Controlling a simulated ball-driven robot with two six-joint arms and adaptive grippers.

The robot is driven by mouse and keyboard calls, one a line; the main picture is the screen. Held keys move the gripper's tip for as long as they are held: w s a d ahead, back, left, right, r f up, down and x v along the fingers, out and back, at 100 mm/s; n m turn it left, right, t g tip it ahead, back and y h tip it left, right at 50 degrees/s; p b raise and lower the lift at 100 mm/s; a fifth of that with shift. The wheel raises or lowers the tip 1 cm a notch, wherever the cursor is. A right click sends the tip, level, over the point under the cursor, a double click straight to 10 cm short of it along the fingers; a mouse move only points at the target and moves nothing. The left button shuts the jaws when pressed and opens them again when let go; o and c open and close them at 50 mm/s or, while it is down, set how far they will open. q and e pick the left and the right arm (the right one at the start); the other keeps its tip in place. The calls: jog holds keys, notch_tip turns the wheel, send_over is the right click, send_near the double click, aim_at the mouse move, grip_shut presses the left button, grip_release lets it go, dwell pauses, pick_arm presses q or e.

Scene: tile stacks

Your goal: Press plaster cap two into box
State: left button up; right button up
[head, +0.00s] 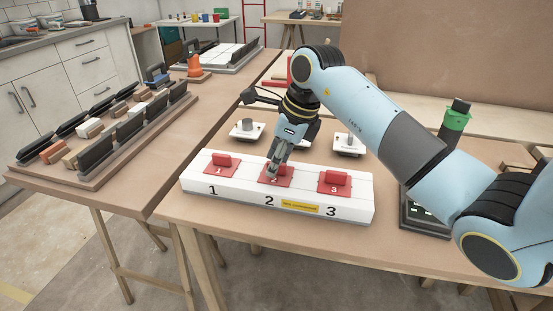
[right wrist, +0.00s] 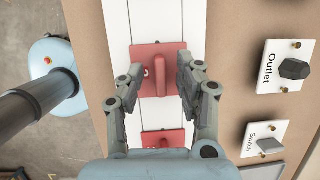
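The white box (head: 300,205) lies on the near table, with the numbers 1, 2 and 3 on its front. Red plaster cap two (head: 264,179) is at its middle, partly hidden by my right gripper (head: 275,169). In the right wrist view, cap two (right wrist: 159,58) is a red plate with a raised grip bar. The open right gripper (right wrist: 160,70) has one finger on each side of the bar, with gaps. I cannot tell how deep the cap sits. Cap one (head: 222,163) and cap three (head: 335,182) are on the box either side. My left gripper is not in view.
Behind the box are white plates with knobs (head: 247,130) (head: 348,145); the right wrist view shows an Outlet plate (right wrist: 285,66) and a Switch plate (right wrist: 264,139). A rack of tiles (head: 105,135) lies on the left table. A green-banded post (head: 456,118) stands at right.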

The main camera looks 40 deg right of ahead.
aim_at(285, 166)
jog(key=shift+r, duration=0.1)
jog(key=shift+p+v, duration=2.55)
jog(key=shift+v, duration=0.4)
jog(key=shift+d+r, duration=0.1)
jog(key=shift+r, duration=0.05)
jog(key=v, duration=1.1)
jog(key=shift+r, duration=0.25)
jog(key=shift+s, duration=0.1)
